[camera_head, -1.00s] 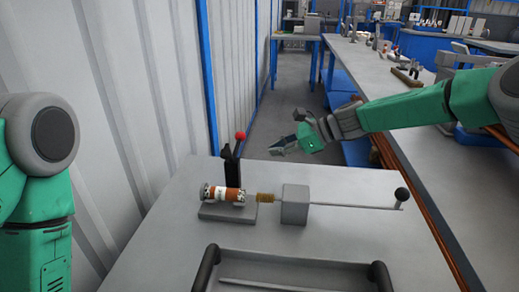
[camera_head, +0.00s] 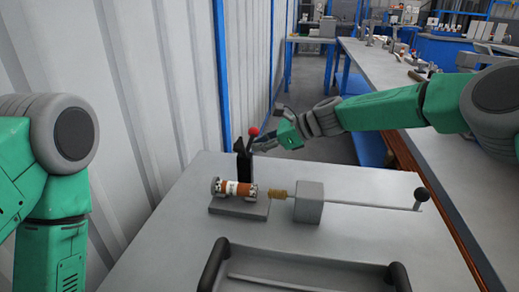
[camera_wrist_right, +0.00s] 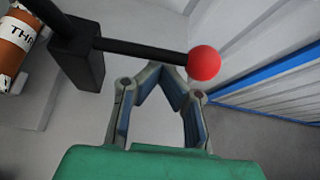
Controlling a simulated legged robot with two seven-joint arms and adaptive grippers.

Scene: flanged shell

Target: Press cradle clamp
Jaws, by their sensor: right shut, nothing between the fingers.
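The cradle clamp stands on a grey base plate (camera_head: 225,208), with a black post (camera_head: 243,168) and a lever that ends in a red ball knob (camera_head: 253,132). A brown and white labelled cylinder (camera_head: 234,188) lies on its side in the cradle before the post. My right gripper (camera_head: 268,143) is shut and empty beside the knob, on its right. In the right wrist view, the red knob (camera_wrist_right: 204,63) sits just past the closed fingertips (camera_wrist_right: 167,72), and the black lever runs left to its block. Contact is unclear. Only my left arm shows, not its gripper.
A brass-coloured tip (camera_head: 278,193), a grey block (camera_head: 309,202) and a rod with a black knob (camera_head: 421,194) lie in line right of the cylinder. A dark-handled tray (camera_head: 300,260) is at the table's front. A corrugated wall is on the left; a long bench (camera_head: 430,120) is on the right.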

